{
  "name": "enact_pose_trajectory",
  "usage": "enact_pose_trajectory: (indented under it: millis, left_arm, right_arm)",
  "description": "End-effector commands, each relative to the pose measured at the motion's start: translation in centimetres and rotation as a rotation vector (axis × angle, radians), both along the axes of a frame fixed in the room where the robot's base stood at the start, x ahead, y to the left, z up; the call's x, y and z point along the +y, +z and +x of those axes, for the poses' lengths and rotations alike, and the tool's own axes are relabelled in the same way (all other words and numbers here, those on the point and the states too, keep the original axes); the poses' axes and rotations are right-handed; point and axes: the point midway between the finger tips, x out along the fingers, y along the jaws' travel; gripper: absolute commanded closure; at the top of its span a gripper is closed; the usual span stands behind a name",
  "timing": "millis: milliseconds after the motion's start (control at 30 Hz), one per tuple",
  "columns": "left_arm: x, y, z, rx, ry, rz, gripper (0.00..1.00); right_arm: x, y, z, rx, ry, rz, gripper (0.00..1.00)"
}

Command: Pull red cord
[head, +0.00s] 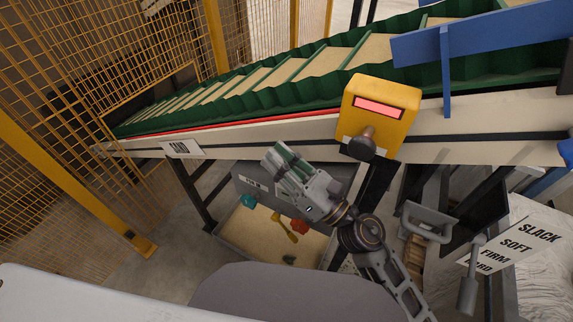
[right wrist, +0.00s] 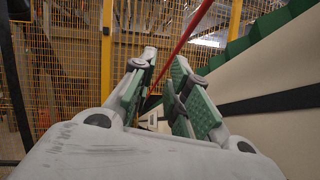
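The red cord (head: 235,122) runs along the near side of the green-walled conveyor, towards the yellow box (head: 382,110) with a lit red panel. In the right wrist view the red cord (right wrist: 190,38) slants down from the top and shows in the gap between my fingers. My right gripper (head: 281,158) is below the conveyor's pale side rail, apart from the cord in the head picture. In the right wrist view my right gripper (right wrist: 163,68) is open, with green pads and nothing held. How far the cord lies beyond the fingertips is unclear. My left gripper is not in view.
The conveyor's pale side rail (head: 240,140) carries a SAND sign (head: 181,149). A sand bin (head: 255,238) with coloured items stands below. A yellow mesh fence (head: 85,70) is at left. A SLACK/SOFT/FIRM sign (head: 515,245) and grey lever (head: 468,278) are at right.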

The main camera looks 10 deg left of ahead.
Motion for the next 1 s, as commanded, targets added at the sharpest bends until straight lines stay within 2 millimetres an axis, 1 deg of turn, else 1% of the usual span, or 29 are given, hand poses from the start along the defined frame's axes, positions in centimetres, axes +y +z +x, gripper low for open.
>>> enact_pose_trajectory:
  millis: [200, 400, 1000]
  left_arm:
    - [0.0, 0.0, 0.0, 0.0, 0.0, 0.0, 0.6]
    - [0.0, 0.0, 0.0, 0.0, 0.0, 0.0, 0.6]
    - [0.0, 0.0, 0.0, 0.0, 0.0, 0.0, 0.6]
  right_arm:
    - [-1.1, -0.6, -0.6, 0.002, 0.0, -0.001, 0.83]
    - [-1.6, -0.8, -0.9, 0.001, -0.001, 0.0, 0.83]
    - [-1.7, -0.8, -0.9, 0.0, -0.001, 0.0, 0.83]
